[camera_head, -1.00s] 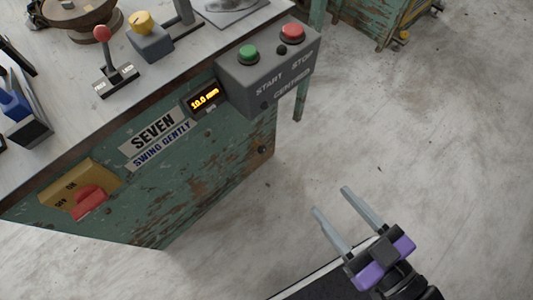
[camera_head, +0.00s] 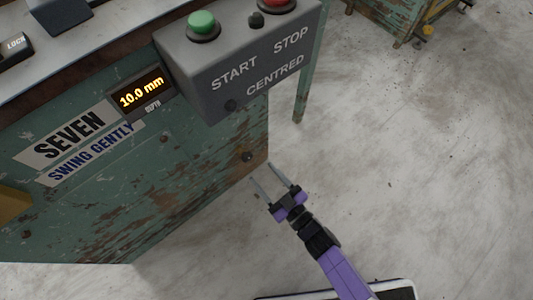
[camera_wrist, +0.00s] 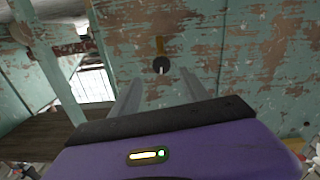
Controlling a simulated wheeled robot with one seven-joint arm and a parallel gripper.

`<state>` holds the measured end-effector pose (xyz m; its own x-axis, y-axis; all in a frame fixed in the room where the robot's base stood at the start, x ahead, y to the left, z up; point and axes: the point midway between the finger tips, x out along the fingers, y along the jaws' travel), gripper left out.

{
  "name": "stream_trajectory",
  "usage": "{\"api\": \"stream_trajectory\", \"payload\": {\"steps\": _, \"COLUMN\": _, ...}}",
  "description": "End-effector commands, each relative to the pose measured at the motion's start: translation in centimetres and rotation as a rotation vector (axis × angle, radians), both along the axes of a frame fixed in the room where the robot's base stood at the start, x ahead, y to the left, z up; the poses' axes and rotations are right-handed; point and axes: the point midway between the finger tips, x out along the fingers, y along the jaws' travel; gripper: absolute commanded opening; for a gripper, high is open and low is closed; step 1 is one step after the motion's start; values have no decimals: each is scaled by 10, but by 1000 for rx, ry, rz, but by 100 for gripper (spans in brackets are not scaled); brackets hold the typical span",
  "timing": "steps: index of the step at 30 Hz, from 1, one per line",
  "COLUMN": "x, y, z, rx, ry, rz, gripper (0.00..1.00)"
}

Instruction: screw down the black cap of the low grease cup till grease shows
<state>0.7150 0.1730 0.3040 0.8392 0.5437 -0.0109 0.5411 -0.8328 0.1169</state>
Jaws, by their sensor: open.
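The low grease cup's black cap (camera_head: 247,157) is a small round dark knob on the lower right of the green cabinet front. In the wrist view the black cap (camera_wrist: 160,64) is seen between and beyond my fingers, with a short brass-coloured piece above it and a small pale mark on its face. My gripper (camera_head: 262,173) is open and empty, its two grey fingers pointing at the cabinet near the cap. In the wrist view my gripper (camera_wrist: 161,80) looks roughly lined up with the cap, apart from it. No grease can be made out.
A grey control box (camera_head: 238,60) with green and red buttons juts out above the cap. A depth display (camera_head: 141,95) reads 10.0 mm. A green table leg (camera_head: 306,85) stands behind. The concrete floor (camera_head: 420,180) to the right is clear.

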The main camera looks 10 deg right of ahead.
Motion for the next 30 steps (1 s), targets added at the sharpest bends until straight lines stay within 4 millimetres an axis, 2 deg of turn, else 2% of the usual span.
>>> {"api": "stream_trajectory", "payload": {"steps": 1, "x": -6, "y": 0, "z": -7, "rx": 4, "ry": 12, "rz": 11, "gripper": 54}}
{"api": "stream_trajectory", "payload": {"steps": 5, "x": -2, "y": 6, "z": -2, "rx": 34, "ry": 6, "rz": 22, "gripper": 54}}
{"api": "stream_trajectory", "payload": {"steps": 19, "x": 51, "y": 41, "z": -3, "rx": 31, "ry": 6, "rz": 20, "gripper": 54}}
{"api": "stream_trajectory", "payload": {"steps": 30, "x": 57, "y": 45, "z": -1, "rx": 31, "ry": 8, "rz": 19, "gripper": 54}}
